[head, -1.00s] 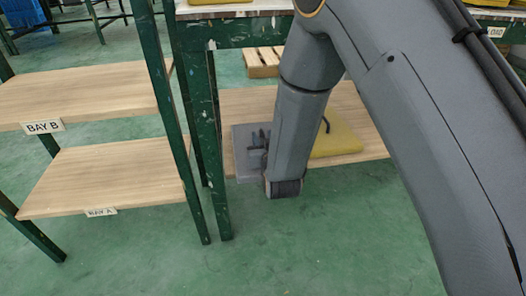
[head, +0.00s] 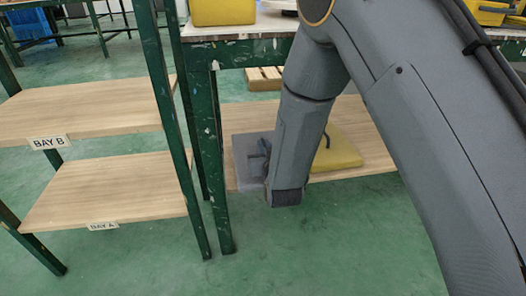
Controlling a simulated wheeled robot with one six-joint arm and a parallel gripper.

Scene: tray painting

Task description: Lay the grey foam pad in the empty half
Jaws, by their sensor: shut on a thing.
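The grey foam pad (head: 243,150) is at the left end of the low wooden shelf (head: 360,107) under the workbench. A yellow pad (head: 343,152) with a dark handle-like loop lies on the right part of that shelf. My gripper (head: 259,158) is at the grey pad, shut on it. My arm hides the right side of the grey pad, much of the gripper and the gap between the pads. I cannot tell whether the grey pad rests fully on the shelf.
Green bench legs (head: 217,165) stand just left of the pad. A rack with bare shelves marked BAY B (head: 95,107) and BAY A (head: 110,185) stands further left. A yellow container (head: 223,12) is on the bench top. The green floor (head: 330,240) in front is clear.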

